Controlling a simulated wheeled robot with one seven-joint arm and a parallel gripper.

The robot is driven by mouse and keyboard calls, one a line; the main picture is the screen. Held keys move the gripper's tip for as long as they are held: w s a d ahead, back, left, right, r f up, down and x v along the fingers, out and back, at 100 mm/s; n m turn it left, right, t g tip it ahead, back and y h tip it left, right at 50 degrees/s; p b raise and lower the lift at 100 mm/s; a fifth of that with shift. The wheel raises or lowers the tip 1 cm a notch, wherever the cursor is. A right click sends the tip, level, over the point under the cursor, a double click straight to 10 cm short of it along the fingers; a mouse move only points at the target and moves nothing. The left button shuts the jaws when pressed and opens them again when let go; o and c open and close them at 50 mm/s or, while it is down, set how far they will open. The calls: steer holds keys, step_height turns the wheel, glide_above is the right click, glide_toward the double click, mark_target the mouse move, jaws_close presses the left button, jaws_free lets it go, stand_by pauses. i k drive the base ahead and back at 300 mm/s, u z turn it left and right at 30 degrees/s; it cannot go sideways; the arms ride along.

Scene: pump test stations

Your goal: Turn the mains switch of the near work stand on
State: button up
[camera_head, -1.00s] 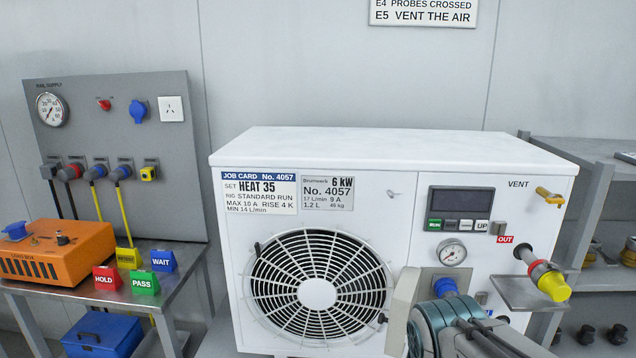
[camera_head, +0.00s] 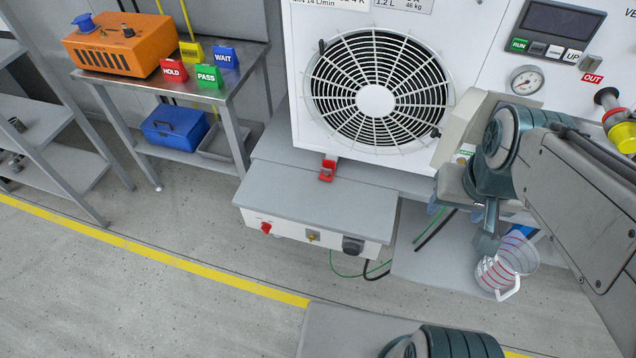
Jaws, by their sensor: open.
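The near work stand (camera_head: 320,197) is a grey bench under the white pump unit (camera_head: 300,120). Its white front panel (camera_head: 290,231) carries a red knob (camera_head: 266,227) at the left, a small brassy switch or fitting (camera_head: 313,236) in the middle and a black round socket or knob (camera_head: 352,245) at the right. The labels are too small to read, so I cannot tell which is the mains switch or how it is set. My gripper (camera_head: 486,240) hangs to the right of the panel, clear of it, open and partly hidden by my arm.
Green and black cables hang below the panel. A red clamp (camera_head: 327,171) sits by the unit's foot. A side table (camera_head: 215,95) stands at left; the floor in front is open.

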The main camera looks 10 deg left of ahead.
mark_target(265, 228)
steer(key=u, duration=1.55)
steer(key=k, duration=0.3)
steer(key=z, duration=0.5)
steer(key=i, duration=0.45)
steer(key=u, duration=0.6)
